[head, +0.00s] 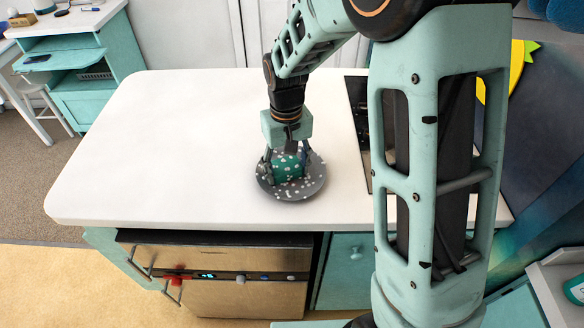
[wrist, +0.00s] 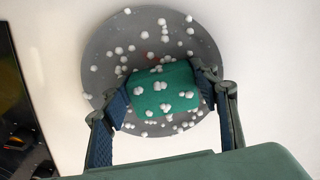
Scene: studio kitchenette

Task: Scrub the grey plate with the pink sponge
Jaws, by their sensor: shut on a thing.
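The grey plate (head: 319,184) lies on the white counter, dotted with white foam blobs. It also shows in the wrist view (wrist: 200,42), with a faint reddish mark near its far part. The sponge (head: 282,172) looks green rather than pink and carries foam; no pink sponge is in view. My gripper (head: 286,166) points down over the plate, shut on the green sponge. In the wrist view its fingers (wrist: 164,95) press the sponge (wrist: 178,78) from both sides. The sponge is over the plate's near half; its underside is hidden, so I cannot tell whether it touches.
The white counter (head: 180,140) is clear to the left of the plate. A dark cooktop (head: 358,105) lies to the right, partly behind my arm. The counter's front edge is close below the plate, above a steel-fronted oven (head: 215,292).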

